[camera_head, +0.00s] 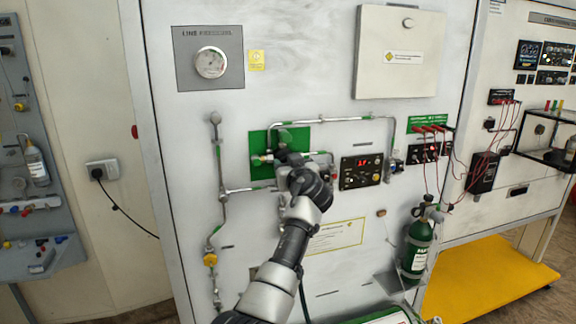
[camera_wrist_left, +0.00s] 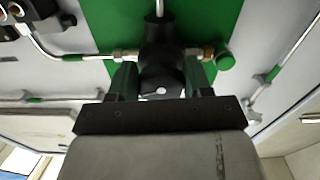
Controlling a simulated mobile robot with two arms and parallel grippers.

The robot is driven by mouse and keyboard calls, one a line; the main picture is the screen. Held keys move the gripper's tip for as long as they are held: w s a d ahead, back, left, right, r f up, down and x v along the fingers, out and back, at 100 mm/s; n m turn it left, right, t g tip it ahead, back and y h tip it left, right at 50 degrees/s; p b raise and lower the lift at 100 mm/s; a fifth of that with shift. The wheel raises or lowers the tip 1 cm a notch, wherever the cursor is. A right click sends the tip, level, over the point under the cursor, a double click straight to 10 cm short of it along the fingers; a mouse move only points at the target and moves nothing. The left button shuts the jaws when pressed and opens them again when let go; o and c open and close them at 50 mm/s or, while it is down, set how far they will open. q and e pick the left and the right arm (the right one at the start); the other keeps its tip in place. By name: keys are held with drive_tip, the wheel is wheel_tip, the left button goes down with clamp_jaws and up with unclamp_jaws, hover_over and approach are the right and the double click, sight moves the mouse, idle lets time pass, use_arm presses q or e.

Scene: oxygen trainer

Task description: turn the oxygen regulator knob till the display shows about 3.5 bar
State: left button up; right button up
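The black regulator knob (camera_wrist_left: 161,82) sits in front of a green plate on the panel, with brass fittings on both sides. In the wrist view my left gripper (camera_wrist_left: 161,72) has one finger on each side of the knob, and both appear to touch it. In the head view my left gripper (camera_head: 287,158) is at the green plate (camera_head: 262,142) and its wrist hides most of the regulator. The display (camera_head: 367,162) to the right is lit with red digits, too small to read surely. My right gripper is not in view.
Metal pipes (camera_head: 222,170) run around the regulator. A round line pressure gauge (camera_head: 210,62) is at the upper left. A green oxygen cylinder (camera_head: 416,248) stands at the lower right, beside red cables (camera_head: 428,130). A yellow platform (camera_head: 495,280) lies at the right.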

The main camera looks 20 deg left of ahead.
use_arm(q)
drive_tip(key=c, duration=0.4)
drive_tip(key=shift+m, duration=0.3)
drive_tip(key=shift+a+m+b, duration=0.1)
drive_tip(key=shift+m+b, duration=0.35)
drive_tip(key=shift+m, duration=0.55)
drive_tip(key=m, duration=0.2)
drive_tip(key=shift+r+m, duration=0.1)
drive_tip(key=shift+m, duration=0.2)
drive_tip(key=m, duration=0.3)
drive_tip(key=shift+a+r+m, duration=0.1)
drive_tip(key=shift+m, duration=0.2)
drive_tip(key=m+p, duration=0.2)
drive_tip(key=m, duration=0.2)
drive_tip(key=shift+s+m, duration=0.1)
drive_tip(key=shift+m, duration=0.3)
